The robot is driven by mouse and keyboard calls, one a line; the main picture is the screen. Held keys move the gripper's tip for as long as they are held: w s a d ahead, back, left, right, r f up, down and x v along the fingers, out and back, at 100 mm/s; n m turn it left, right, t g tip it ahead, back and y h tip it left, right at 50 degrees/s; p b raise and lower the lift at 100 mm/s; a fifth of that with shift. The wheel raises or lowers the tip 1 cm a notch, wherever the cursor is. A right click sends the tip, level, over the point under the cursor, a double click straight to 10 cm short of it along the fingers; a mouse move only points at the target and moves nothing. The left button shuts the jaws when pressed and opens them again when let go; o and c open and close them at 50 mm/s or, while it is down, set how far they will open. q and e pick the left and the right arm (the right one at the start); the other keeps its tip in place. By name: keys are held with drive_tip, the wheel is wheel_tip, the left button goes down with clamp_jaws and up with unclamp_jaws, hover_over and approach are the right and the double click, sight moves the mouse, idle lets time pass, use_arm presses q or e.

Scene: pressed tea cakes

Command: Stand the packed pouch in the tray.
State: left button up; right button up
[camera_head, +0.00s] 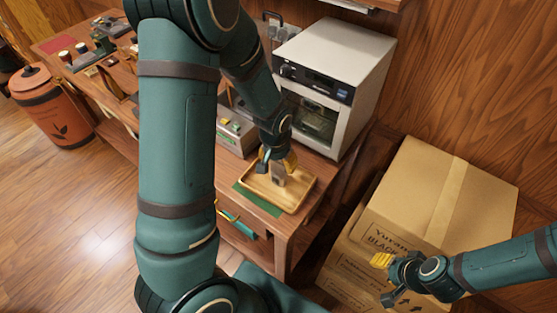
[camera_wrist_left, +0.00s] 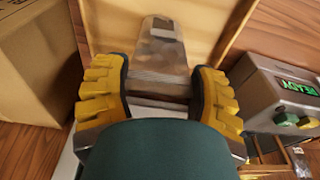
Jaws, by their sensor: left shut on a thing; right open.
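The packed pouch (camera_head: 279,174) is a small silvery-grey packet; in the left wrist view the pouch (camera_wrist_left: 160,50) shows a dark patch near its far end. My left gripper (camera_head: 276,161) is shut on it, with yellow pads on both sides in the left wrist view (camera_wrist_left: 160,94). The pouch is over the inside of the shallow wooden tray (camera_head: 301,198); I cannot tell whether it touches the tray floor. My right gripper (camera_head: 386,280) is open and empty, in front of the cardboard boxes, away from the tray.
The tray sits on a green mat (camera_head: 246,196) near the bench end. A white oven-like machine (camera_head: 345,58) stands behind it. A grey device (camera_wrist_left: 285,95) with a green READY display is beside the tray. Cardboard boxes (camera_head: 440,190) are stacked at right.

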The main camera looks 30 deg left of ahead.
sight(276, 174)
use_arm(q)
drive_tip(key=o, duration=1)
drive_tip(key=shift+f, duration=0.1)
drive_tip(key=shift+r, duration=0.4)
drive_tip(key=r, duration=0.3)
drive_tip(key=s+r, duration=0.1)
drive_tip(key=r, duration=0.3)
drive_tip(key=r+p, duration=0.1)
drive_tip(key=r, duration=0.3)
drive_tip(key=shift+s+r, duration=0.25)
drive_tip(key=shift+s, duration=0.05)
drive_tip(key=shift+f, duration=0.1)
